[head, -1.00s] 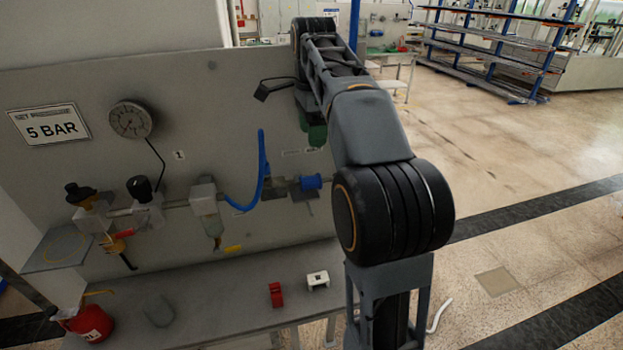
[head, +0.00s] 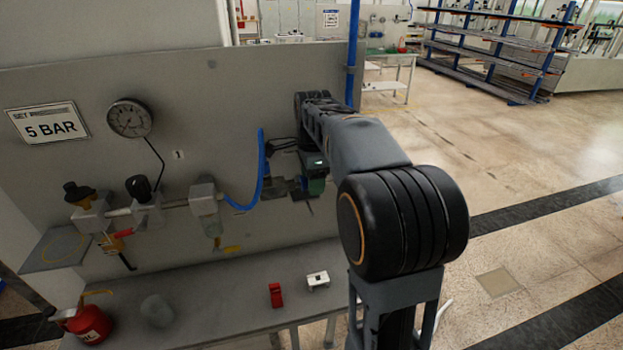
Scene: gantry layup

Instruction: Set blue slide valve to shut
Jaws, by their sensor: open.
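The blue slide valve sat at the right end of the air line on the grey panel. Its blue sleeve is now hidden behind my gripper, and only the metal fitting (head: 277,186) to its left shows. I cannot see which position the slide is in. My gripper (head: 308,178), with green and dark parts, is in front of the valve's place, at about its height. It is open. Its fingertips are mostly hidden, and I cannot tell whether they touch the valve or stand around it.
A blue hose (head: 262,170) curves up just left of the valve. A filter unit (head: 204,200), regulator (head: 143,190) and gauge (head: 130,118) are further left. The shelf below holds a red block (head: 276,294), a white block (head: 318,280) and a red can (head: 88,323).

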